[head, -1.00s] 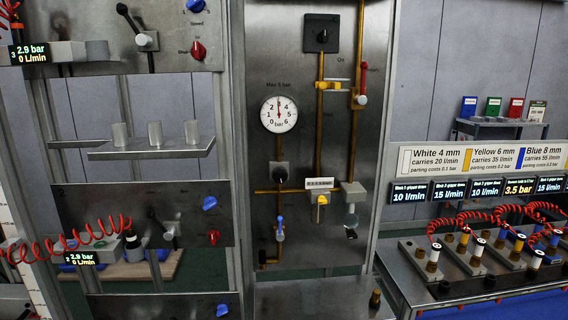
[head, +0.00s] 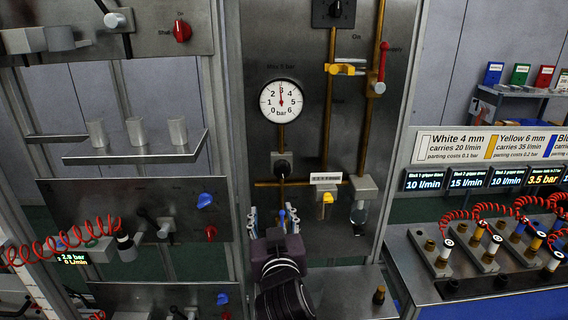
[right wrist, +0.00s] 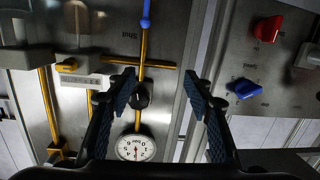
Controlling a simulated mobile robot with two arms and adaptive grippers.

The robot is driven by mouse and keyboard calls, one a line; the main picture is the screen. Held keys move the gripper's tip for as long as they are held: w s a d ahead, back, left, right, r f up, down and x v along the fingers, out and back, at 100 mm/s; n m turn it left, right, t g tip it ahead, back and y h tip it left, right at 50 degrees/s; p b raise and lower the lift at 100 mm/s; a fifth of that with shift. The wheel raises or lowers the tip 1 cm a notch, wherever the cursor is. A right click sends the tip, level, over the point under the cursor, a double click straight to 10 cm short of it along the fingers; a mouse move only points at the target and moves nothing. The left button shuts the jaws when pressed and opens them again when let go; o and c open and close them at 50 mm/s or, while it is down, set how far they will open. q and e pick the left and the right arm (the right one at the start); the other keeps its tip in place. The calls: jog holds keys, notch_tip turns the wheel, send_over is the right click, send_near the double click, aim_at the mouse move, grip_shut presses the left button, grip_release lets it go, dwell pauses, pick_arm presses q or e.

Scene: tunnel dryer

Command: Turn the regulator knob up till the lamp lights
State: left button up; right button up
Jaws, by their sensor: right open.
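The black regulator knob (head: 283,167) sits on the steel panel below the round pressure gauge (head: 281,100), whose needle points up near 3. My right gripper (head: 272,219) is low in front of the panel, below the knob, with its fingers spread and a blue-handled valve (head: 281,217) showing between them. In the right wrist view, my open fingers (right wrist: 163,93) point at the panel, which looks upside down; the knob (right wrist: 140,97) shows close to the left fingertip, and nothing is held. I cannot make out which part is the lamp. My left gripper is not in view.
Brass pipes, a yellow-handled valve (head: 328,198) and a glass bowl (head: 359,212) lie right of the knob. A shelf with grey cups (head: 135,152) juts out at left. A bench with coupling blocks (head: 490,250) and red coiled hoses stands at right.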

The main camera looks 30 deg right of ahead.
jog(key=m+h, duration=0.2)
send_near(282, 173)
jog(key=x, duration=0.3)
jog(key=shift+t, duration=0.3)
jog(key=p+x, duration=0.3)
jog(key=x, duration=0.3)
jog(key=shift+w+d+f+p, duration=0.1)
jog(key=shift+w+d+p, duration=0.15)
jog(key=shift+d+p, duration=0.05)
jog(key=shift+a, duration=0.1)
jog(key=shift+c, duration=0.6)
